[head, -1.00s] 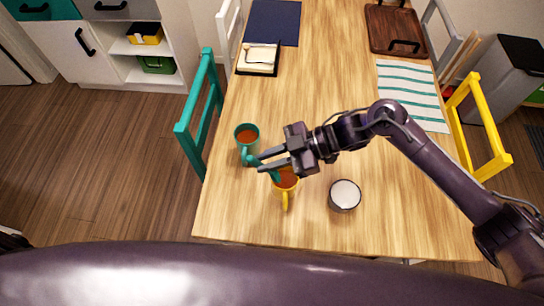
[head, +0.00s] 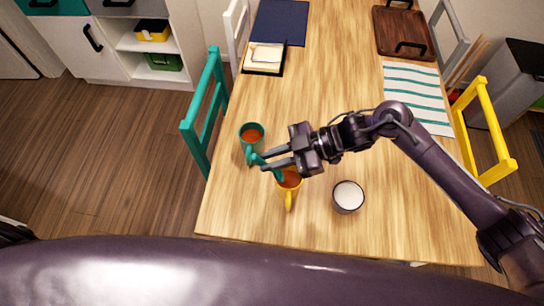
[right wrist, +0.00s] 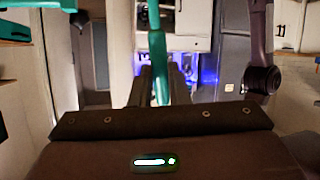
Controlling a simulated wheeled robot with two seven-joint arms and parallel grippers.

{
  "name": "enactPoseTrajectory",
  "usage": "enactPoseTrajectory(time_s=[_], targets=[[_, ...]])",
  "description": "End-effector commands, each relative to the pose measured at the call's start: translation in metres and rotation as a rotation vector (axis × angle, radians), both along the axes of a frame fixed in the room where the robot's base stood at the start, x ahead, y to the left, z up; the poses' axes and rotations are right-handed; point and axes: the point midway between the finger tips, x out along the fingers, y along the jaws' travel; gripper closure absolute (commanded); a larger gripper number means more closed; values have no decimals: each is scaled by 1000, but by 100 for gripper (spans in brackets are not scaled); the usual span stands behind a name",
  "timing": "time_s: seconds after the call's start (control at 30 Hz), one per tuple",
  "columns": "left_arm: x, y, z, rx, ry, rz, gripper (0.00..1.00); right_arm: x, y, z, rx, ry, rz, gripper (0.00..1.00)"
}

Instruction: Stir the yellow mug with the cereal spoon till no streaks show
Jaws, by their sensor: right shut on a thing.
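The yellow mug (head: 289,198) stands upright near the table's front edge and holds orange-brown liquid; it is too small to tell streaks. My right gripper (head: 265,160) is above and just left of the mug, shut on the teal cereal spoon (head: 279,175). The spoon's lower end reaches the mug's opening; its tip is hidden. In the right wrist view the spoon (right wrist: 157,55) runs upright between the fingers. My left gripper is not in view.
A teal mug (head: 251,132) with similar liquid stands close to the gripper's left. A striped cloth (head: 415,92), a wooden tray (head: 402,32) and a dark blue mat (head: 280,22) lie farther back. The table's middle is clear.

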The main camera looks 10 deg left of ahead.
Motion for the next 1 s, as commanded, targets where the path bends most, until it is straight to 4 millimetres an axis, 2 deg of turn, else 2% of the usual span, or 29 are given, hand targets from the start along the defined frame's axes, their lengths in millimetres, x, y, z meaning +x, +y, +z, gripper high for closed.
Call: enactPoseTrajectory(time_s=[0.5,1.0], targets=[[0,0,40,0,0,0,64,0,0,49,0,0,-1,100],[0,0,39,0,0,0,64,0,0,48,0,0,0,100]])
